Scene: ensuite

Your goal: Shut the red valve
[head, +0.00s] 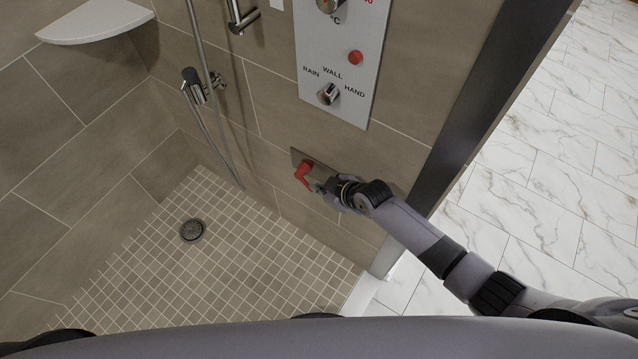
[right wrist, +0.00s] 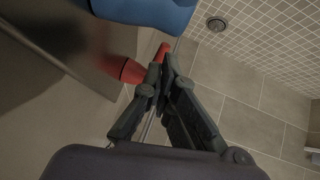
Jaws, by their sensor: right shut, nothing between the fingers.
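The red valve (head: 303,172) is a red handle on a small metal plate (head: 327,171) low on the tiled shower wall. In the right wrist view its red base (right wrist: 131,71) and part of the red handle (right wrist: 162,52) show on either side of a fingertip. My right gripper (head: 318,187) is close to the wall beside the handle. In the right wrist view the right gripper's fingers (right wrist: 165,68) are together and empty, with their tips at the red handle. I cannot tell whether they touch it. My left gripper is not in view.
A control panel (head: 338,60) with knobs and a red button is on the wall above. A shower hose (head: 205,80) hangs to its left. The tiled floor with its drain (head: 192,230) is clear. A blue object (right wrist: 145,12) shows close by in the right wrist view.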

